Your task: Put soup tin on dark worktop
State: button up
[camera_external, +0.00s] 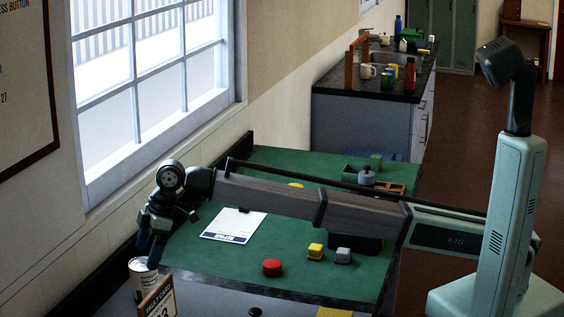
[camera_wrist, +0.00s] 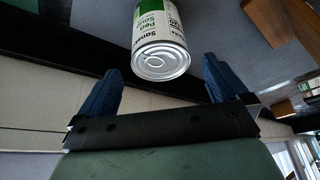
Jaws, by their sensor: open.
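The soup tin (camera_external: 146,278), white and green with a metal lid, stands at the lower left, partly cut by the picture's near clutter. In the wrist view the soup tin (camera_wrist: 160,40) shows its ring-pull lid and pea soup label. My gripper (camera_external: 155,246) is open, just above and beside the tin. In the wrist view its blue fingers (camera_wrist: 161,68) are spread, with the tin in the gap between their tips and clear space on both sides. The dark worktop (camera_external: 335,84) is on the grey cabinet at the back.
The green table (camera_external: 200,270) holds a clipboard (camera_external: 233,224), a red button (camera_external: 272,267), and yellow and grey blocks. A wooden-framed sign (camera_external: 158,300) stands close to the tin. The dark worktop carries mugs, bottles and a wooden rack; its front left corner looks bare.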

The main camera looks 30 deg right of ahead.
jog(key=shift+v, duration=2.55)
